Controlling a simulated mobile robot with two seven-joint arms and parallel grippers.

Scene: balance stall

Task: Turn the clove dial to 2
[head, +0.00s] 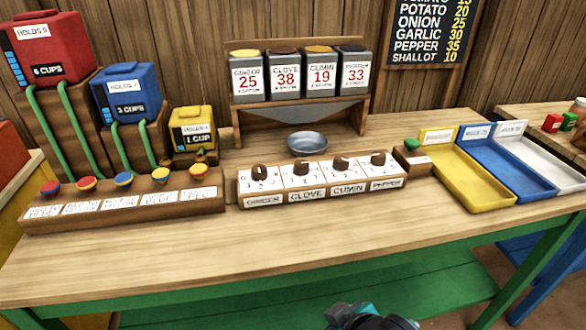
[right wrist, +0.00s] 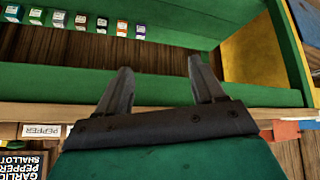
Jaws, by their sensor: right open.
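The clove dial (head: 301,168) is a dark brown knob on a white numbered plate, second from the left on the wooden dial block (head: 242,201). The CLOVE label (head: 307,195) is on the block's front below it. The dial's exact setting is too small to read. My right gripper shows in the right wrist view (right wrist: 160,88), with two dark fingers spread apart and nothing between them. A teal and dark part of my arm shows at the bottom edge of the head view, in front of the table and well away from the dial. My left gripper is not in view.
The ginger (head: 260,172), cumin (head: 341,163) and pepper (head: 378,159) dials flank the clove dial. A metal bowl (head: 307,142) sits behind the block, under the spice hoppers. A button block (head: 125,214) is left, coloured trays (head: 478,200) right. The table front (head: 300,250) is clear.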

